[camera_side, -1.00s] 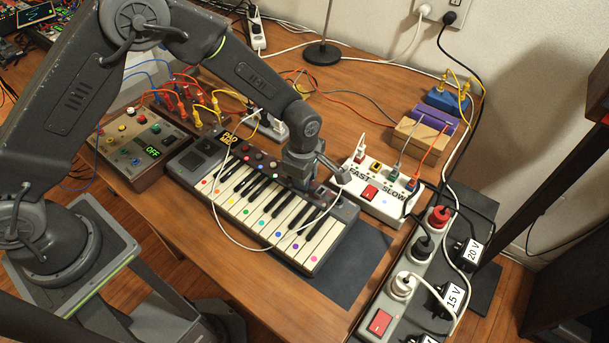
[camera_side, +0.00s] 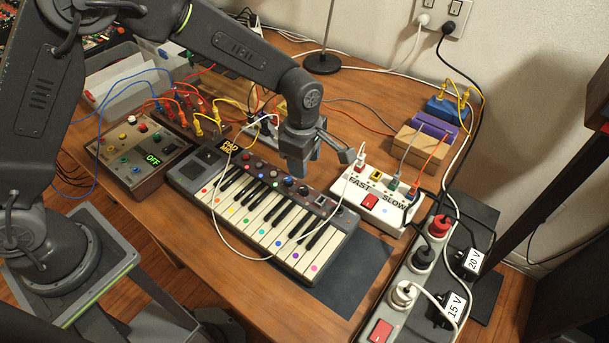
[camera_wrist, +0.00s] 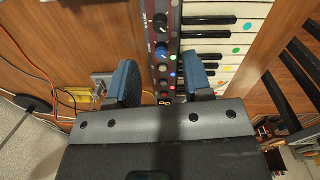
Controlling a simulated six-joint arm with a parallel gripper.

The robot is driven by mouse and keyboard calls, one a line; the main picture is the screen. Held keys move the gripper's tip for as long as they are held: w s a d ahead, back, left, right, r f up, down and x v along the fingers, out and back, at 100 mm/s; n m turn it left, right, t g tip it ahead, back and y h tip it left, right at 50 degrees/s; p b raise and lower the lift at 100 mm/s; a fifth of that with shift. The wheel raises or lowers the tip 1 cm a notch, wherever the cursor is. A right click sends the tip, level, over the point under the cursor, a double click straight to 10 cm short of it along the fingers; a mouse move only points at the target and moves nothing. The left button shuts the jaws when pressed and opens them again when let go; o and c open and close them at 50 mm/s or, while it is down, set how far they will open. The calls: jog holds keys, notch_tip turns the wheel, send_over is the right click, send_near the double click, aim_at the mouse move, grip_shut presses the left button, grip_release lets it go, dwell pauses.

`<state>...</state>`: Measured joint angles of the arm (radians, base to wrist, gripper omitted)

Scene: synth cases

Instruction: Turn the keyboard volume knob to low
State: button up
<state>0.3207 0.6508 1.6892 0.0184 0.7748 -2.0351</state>
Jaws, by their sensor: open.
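The keyboard (camera_side: 277,262) lies on the table with white and black keys, colored dots and a dark control panel along its far side. I cannot tell which is the volume knob, as no label is readable. My gripper (camera_side: 296,172) hangs over the panel. In the wrist view my gripper (camera_wrist: 160,84) has its two blue-grey fingers wide apart with nothing between them, apart from the knobs.
A white cable (camera_side: 226,232) loops across the keyboard. A white FAST/SLOW box (camera_side: 382,215) with plugs stands close right. A power strip (camera_side: 390,313) is at front right. The dark mat (camera_side: 352,275) is clear.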

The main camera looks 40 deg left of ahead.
jog(key=shift+r, duration=2.5)
jog(key=s+a+r+m+t, duration=0.1)
jog(key=s+a+r+m, duration=0.35)
jog(key=r, duration=0.25)
jog(key=s+a+r+m+t, duration=0.1)
jog(key=s+a+r+m, duration=0.35)
jog(key=r, duration=0.25)
jog(key=s+a+r+m+t, duration=0.1)
jog(key=s+a+m, duration=0.1)
jog(key=s+m, duration=0.3)
jog(key=s+a+r+m+t, duration=0.1)
jog(key=s+a+m+t, duration=0.1)
jog(key=s+m, duration=0.3)
jog(key=s+a, duration=0.1)
jog(key=s, duration=0.2)
jog(key=shift+s+a+m, duration=0.2)
jog(key=shift+s+m, duration=0.1)
jog(key=shift+s, duration=0.1)
